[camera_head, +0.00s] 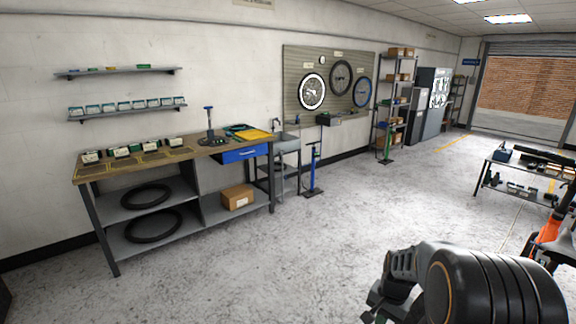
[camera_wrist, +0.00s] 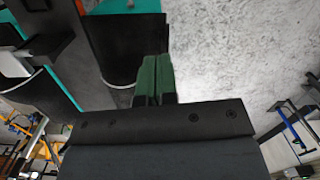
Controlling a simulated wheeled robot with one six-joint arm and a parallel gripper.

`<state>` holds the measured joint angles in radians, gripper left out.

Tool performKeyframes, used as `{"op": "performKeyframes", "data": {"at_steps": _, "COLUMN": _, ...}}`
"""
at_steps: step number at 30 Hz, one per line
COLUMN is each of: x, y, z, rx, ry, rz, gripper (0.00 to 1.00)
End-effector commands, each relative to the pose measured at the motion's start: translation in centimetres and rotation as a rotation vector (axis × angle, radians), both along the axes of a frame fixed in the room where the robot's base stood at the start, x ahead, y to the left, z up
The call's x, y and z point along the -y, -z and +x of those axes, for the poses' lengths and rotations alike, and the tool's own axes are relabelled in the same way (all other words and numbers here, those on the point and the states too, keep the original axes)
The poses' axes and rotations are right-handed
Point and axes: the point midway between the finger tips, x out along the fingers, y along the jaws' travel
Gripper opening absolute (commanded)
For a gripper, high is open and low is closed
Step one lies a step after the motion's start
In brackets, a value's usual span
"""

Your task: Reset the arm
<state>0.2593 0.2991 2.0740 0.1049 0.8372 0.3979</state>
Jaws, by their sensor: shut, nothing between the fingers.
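My arm shows at the lower right of the head view, folded low in front of me. My gripper is at the picture's bottom edge there and is partly cut off. In the wrist view my gripper (camera_wrist: 153,80) shows its two green fingers pressed together, with nothing between them. Beyond the fingers are bare grey floor and some dark and teal parts whose identity I cannot tell.
A workbench (camera_head: 178,162) with small boxes and a blue drawer (camera_head: 244,153) stands along the left wall. A blue floor pump (camera_head: 313,172) stands beside a sink (camera_head: 286,143). The middle floor is clear.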

Motion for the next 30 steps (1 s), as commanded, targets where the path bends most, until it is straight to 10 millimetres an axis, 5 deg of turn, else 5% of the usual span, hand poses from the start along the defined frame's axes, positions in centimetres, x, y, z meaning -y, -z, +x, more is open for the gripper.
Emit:
{"op": "performKeyframes", "data": {"at_steps": 1, "x": -1.2, "y": -2.1, "z": -1.6, "rx": 0.030, "ry": -0.132, "rz": -0.014, "gripper": 0.00}}
{"op": "performKeyframes", "data": {"at_steps": 6, "x": -4.2, "y": -6.8, "z": -6.8, "rx": 0.110, "ry": -0.484, "rz": -0.066, "gripper": 0.00}}
{"op": "performKeyframes", "data": {"at_steps": 12, "x": -6.4, "y": -10.0, "z": -10.9, "rx": 0.220, "ry": -0.652, "rz": -0.132, "gripper": 0.00}}
{"op": "performKeyframes", "data": {"at_steps": 21, "x": -8.1, "y": -13.5, "z": -12.4, "rx": 0.374, "ry": -0.710, "rz": -0.186, "gripper": 0.00}}
{"op": "performKeyframes", "data": {"at_steps": 30, "x": -8.5, "y": -13.9, "z": -12.4, "rx": 0.392, "ry": -0.722, "rz": -0.189, "gripper": 0.00}}
